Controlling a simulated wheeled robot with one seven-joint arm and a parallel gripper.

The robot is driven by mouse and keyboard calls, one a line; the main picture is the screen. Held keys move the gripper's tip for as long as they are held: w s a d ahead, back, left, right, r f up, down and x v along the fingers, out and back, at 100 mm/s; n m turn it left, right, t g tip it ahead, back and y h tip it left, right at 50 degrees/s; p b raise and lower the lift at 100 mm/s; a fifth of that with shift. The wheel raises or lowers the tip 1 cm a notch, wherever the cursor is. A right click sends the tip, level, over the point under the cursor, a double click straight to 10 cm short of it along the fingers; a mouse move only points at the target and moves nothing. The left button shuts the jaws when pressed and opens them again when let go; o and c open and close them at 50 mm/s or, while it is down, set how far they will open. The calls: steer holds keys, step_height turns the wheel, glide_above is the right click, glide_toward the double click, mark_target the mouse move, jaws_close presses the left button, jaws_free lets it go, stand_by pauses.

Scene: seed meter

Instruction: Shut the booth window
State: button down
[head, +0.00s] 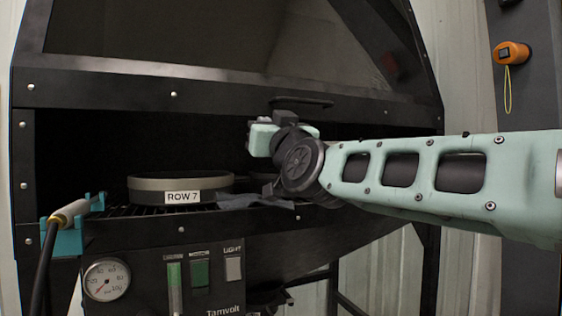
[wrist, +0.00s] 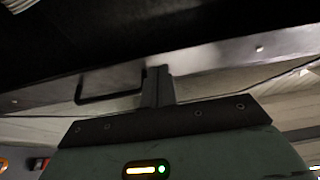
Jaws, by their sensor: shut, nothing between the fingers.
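The booth window (head: 210,45) is a dark, sloped pane in a black frame. It stands raised, with an open gap between its bottom rail (head: 120,93) and the grate. A black bar handle (head: 302,102) is on the rail, and it also shows in the wrist view (wrist: 105,96). My gripper (head: 285,125) is in front of the opening, just below the handle. In the wrist view, my gripper's fingers (wrist: 158,75) are together and empty, at the handle's right end and close to the rail. Whether they touch it I cannot tell.
Inside the booth, a round pan (head: 150,188) labelled ROW 7 and a grey cloth (head: 245,201) lie on the grate (head: 120,212). A cabled tool (head: 72,212) sits in a teal holder at left. A gauge (head: 107,279) and switches are below. An orange device (head: 511,53) hangs at right.

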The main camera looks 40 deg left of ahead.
steer(key=s+d+f+b, duration=0.1)
steer(key=s+d+f, duration=0.1)
steer(key=d+f, duration=0.4)
steer(key=shift+s, duration=0.2)
steer(key=shift+d, duration=0.1)
steer(key=s+d+f+m+g+h, duration=0.1)
steer(key=d+f+g+h, duration=0.3)
steer(key=d+f+h, duration=1.35)
steer(key=s+d+f+m+g+h, duration=0.15)
steer(key=s+d+f, duration=0.35)
steer(key=d, duration=0.6)
steer(key=s+d+f+m+g, duration=0.1)
steer(key=s+d+f+m, duration=0.1)
steer(key=d+f, duration=0.7)
steer(key=s+d+f+m+g+h, duration=0.15)
steer(key=s+d+f, duration=0.3)
steer(key=d, duration=0.85)
step_height(320, 180, up, 29)
steer(key=p, duration=2.9)
steer(key=shift+s+d, duration=0.25)
steer(key=shift+d, duration=0.15)
steer(key=shift+r, duration=0.1)
